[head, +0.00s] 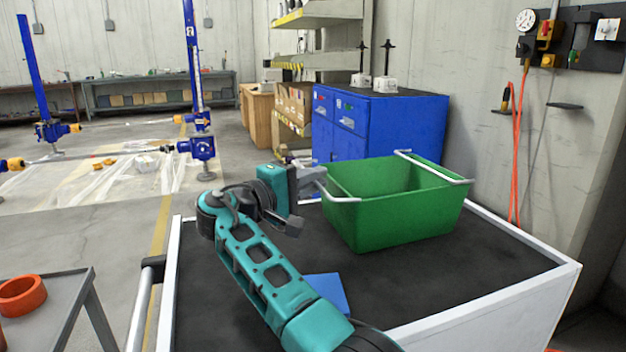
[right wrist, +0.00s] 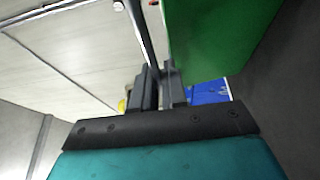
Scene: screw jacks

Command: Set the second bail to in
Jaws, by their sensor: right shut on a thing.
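A green crate (head: 400,225) stands on the dark top of a cart. It has two pale wire bails. One bail (head: 343,199) is at its left end, by my right gripper. The other bail (head: 435,167) lies across the right part of the crate's opening. My right gripper (head: 318,178) is shut on the left-end bail. In the right wrist view the bail's bar (right wrist: 139,28) runs down to the closed fingers (right wrist: 160,85), beside the green crate wall (right wrist: 215,40). I cannot tell which bail is the second. My left gripper is not in view.
The cart top (head: 480,265) has free room right of and in front of the crate. A blue flat piece (head: 328,292) lies near my right arm. A blue cabinet (head: 385,130) stands behind. A grey side table (head: 45,315) with an orange ring (head: 22,294) is at left.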

